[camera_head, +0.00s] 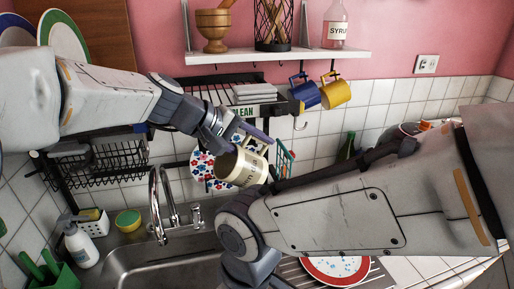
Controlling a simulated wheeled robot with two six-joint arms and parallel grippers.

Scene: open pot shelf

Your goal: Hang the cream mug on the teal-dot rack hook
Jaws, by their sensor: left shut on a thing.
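The cream mug (240,168) with dark lettering is in the middle of the head view, tilted, in front of the tiled wall and above the sink area. My left gripper (236,141) comes in from the upper left and is shut on the mug at its upper side. The black rack (215,80) is fixed under the wall shelf. A blue mug (305,94) and a yellow mug (336,92) hang at its right. I cannot make out a teal dot. My right gripper is out of view.
My right arm crosses the lower right, close to the mug. A tap (160,205) and sink (150,265) lie below left. The wall shelf (280,58) holds a mortar and a syrup bottle (335,27).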

